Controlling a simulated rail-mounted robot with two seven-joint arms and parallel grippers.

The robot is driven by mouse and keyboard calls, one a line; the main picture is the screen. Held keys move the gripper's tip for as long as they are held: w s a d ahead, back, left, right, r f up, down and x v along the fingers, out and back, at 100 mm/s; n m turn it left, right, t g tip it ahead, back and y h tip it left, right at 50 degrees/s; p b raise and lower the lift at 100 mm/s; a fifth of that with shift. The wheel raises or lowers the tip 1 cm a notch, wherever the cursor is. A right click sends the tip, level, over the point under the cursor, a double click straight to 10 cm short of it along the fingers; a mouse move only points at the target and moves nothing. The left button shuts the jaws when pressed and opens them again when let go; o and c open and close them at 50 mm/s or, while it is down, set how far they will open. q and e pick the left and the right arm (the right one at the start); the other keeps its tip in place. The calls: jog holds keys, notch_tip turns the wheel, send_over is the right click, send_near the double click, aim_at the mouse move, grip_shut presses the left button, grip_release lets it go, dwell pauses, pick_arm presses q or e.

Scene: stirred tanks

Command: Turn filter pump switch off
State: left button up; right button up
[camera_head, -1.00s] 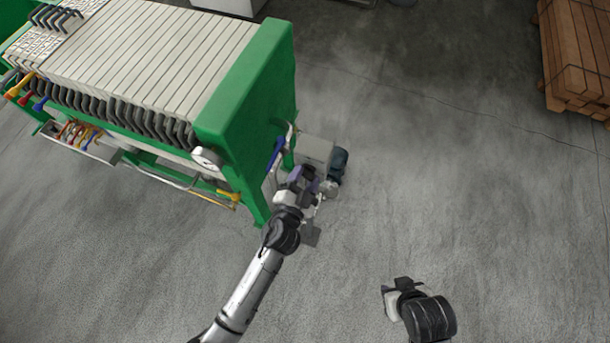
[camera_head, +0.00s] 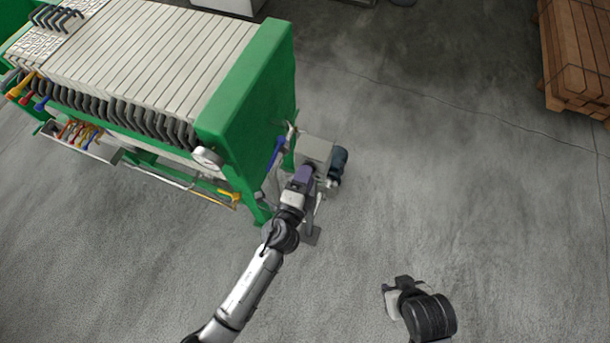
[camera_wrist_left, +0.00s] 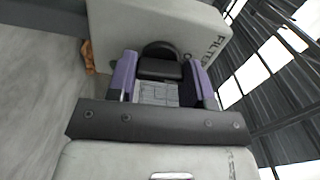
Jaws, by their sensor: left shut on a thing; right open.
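The filter pump switch (camera_wrist_left: 160,68) is a dark rotary knob with a black round collar on the face of a light grey box. The box (camera_wrist_left: 120,22) carries lettering that begins "FILTE". My left gripper (camera_wrist_left: 162,80) has its two purple fingers on either side of the knob, shut on it. In the head view the left gripper (camera_head: 304,174) is at the front of the grey box (camera_head: 317,149), and it hides the switch there. My right gripper (camera_head: 388,288) is at the lower right over bare floor, far from the box, open and empty.
A green filter press (camera_head: 245,90) with pale plates stands left of the box. A blue lever (camera_head: 276,152) is on its end, close to my left gripper. A dark motor (camera_head: 339,163) sits right of the box. A wooden crate (camera_head: 575,55) stands far right. Floor between is clear.

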pick_arm(q)
jog(key=shift+m, duration=0.6)
jog(key=o, duration=0.9)
jog(key=b+v, duration=0.1)
jog(key=v, duration=1.2)
jog(key=shift+s+a, duration=0.2)
jog(key=shift+s, duration=0.2)
